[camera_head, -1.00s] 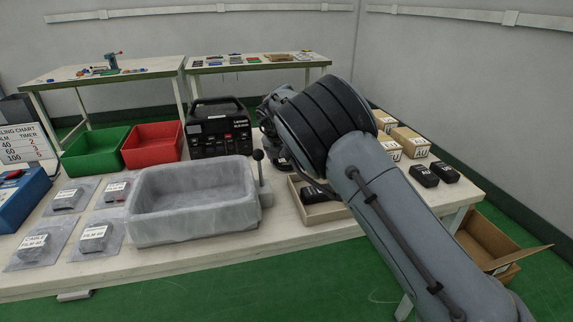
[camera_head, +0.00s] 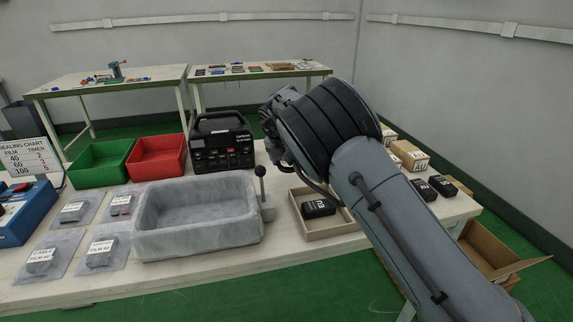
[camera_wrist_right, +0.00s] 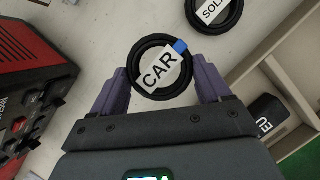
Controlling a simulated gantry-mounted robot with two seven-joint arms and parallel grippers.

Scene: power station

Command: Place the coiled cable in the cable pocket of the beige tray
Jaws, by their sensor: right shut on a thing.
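My right gripper (camera_wrist_right: 160,82) is shut on a black coiled cable (camera_wrist_right: 139,88) with a white CAR label and a blue tab; the coil sits between its purple fingers in the right wrist view. The beige tray (camera_wrist_right: 247,72) is at the right of that view, apart from the coil. In the head view the tray (camera_head: 318,235) stands right of the grey tub, partly covered by my right arm. A black EU-labelled block (camera_head: 318,208) lies in it. The held coil and my right fingertips are hidden there. My left gripper is not in view.
A second black coil, its label partly cut off (camera_wrist_right: 214,12), lies near the held one. A black power station (camera_head: 222,148), red bin (camera_head: 157,158) and grey tub (camera_head: 195,240) with an upright lever (camera_head: 261,185) stand left of my arm. Boxes and black blocks lie right.

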